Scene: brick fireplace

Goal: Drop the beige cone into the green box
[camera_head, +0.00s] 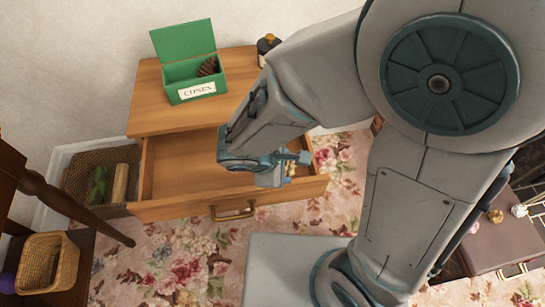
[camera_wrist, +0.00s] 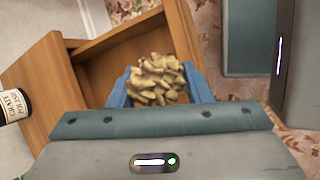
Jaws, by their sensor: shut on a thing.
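The beige cone (camera_wrist: 157,80), rough and scaly, sits between the blue fingers of my gripper (camera_wrist: 160,88) in the wrist view. My gripper (camera_head: 285,170) is shut on it, over the open drawer, at the right end in the head view. Only a small part of the cone (camera_head: 291,168) shows there behind the fingers. The green box (camera_head: 182,74) stands on the cabinet top, up and left of my gripper, with its lid open. It has a white label reading "CONES", and a dark brown cone (camera_head: 207,66) lies inside.
The wooden cabinet (camera_head: 150,106) has its drawer (camera_head: 190,205) pulled out. A dark bottle (camera_head: 267,44) stands at the cabinet's back right. A basket (camera_head: 75,178) is left of the drawer, and a wicker basket (camera_head: 48,262) is at lower left. A brown case (camera_head: 495,245) lies at right.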

